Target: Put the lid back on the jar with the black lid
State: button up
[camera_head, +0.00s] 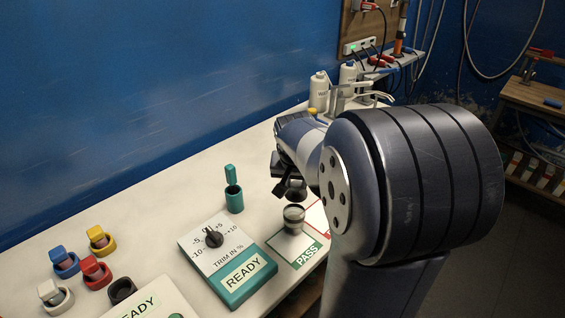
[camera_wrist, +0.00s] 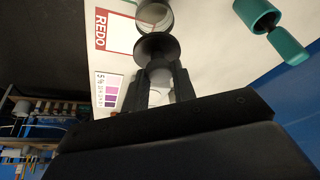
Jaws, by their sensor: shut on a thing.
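The glass jar (camera_head: 293,220) stands upright at the far edge of the green PASS square, with grey contents. In the wrist view the jar (camera_wrist: 155,14) shows at the top, partly cut off by the frame edge. My gripper (camera_head: 288,187) is shut on the black lid (camera_head: 297,194) by its knob and holds it above the jar. In the wrist view the lid (camera_wrist: 157,45) is a dark disc beyond my fingertips (camera_wrist: 158,76), overlapping the jar's near edge. I cannot tell the exact gap between lid and jar.
A teal cup (camera_head: 234,203) with a teal piece stands left of the jar. A trim box (camera_head: 228,258) with a black dial is in front. Several coloured holders and a black ring (camera_head: 121,290) lie at left. White bottles (camera_head: 318,92) stand behind my arm.

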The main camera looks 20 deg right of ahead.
aim_at(295, 195)
jog(key=shift+w+f, duration=0.1)
jog(key=shift+w, duration=0.25)
jog(key=shift+f+b, duration=2.55)
jog(key=shift+f, duration=0.55)
jog(key=shift+s+f, duration=0.1)
jog(key=shift+f, duration=0.05)
jog(key=o, duration=1)
jog(key=shift+o, duration=0.5)
jog(key=o, duration=0.4)
